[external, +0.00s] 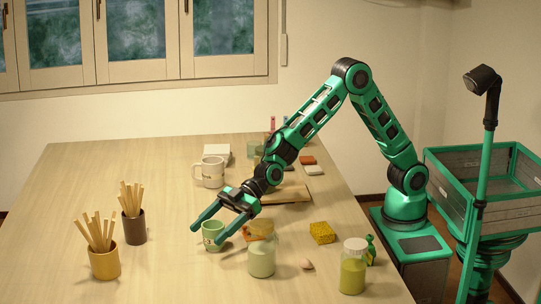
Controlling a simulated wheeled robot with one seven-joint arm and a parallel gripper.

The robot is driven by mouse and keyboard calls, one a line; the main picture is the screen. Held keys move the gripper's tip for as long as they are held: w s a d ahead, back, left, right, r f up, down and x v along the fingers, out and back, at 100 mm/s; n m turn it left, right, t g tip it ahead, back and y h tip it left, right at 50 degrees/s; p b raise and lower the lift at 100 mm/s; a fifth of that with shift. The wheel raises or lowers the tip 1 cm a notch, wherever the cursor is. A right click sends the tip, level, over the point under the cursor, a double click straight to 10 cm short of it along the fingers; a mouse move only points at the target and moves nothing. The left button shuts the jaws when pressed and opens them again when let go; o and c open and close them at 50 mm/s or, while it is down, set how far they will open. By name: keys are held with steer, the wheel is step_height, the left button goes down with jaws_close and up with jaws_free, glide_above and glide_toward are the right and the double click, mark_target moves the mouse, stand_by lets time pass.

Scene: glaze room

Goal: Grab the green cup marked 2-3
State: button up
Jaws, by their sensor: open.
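The green cup (211,236) stands upright on the wooden table, left of the middle in the external view. A small mark shows on its front, too small to read. My gripper (206,233) is open, with one finger to the left of the cup and the other to its right. The fingers look to be around the cup, but I cannot tell whether they touch it. Part of the cup's right side is close behind the right finger.
A glass jar (261,260) stands right of the cup, with a yellow sponge (322,233) and a green-filled jar (353,272) beyond. A white mug (210,172) stands behind. Stick-filled yellow (105,264) and brown (134,228) cups stand left. The table's back left (100,175) is clear.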

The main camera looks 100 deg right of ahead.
mark_target(206, 234)
steer(key=shift+x, duration=1.6)
steer(key=c, duration=1.2)
steer(key=shift+r, duration=0.1)
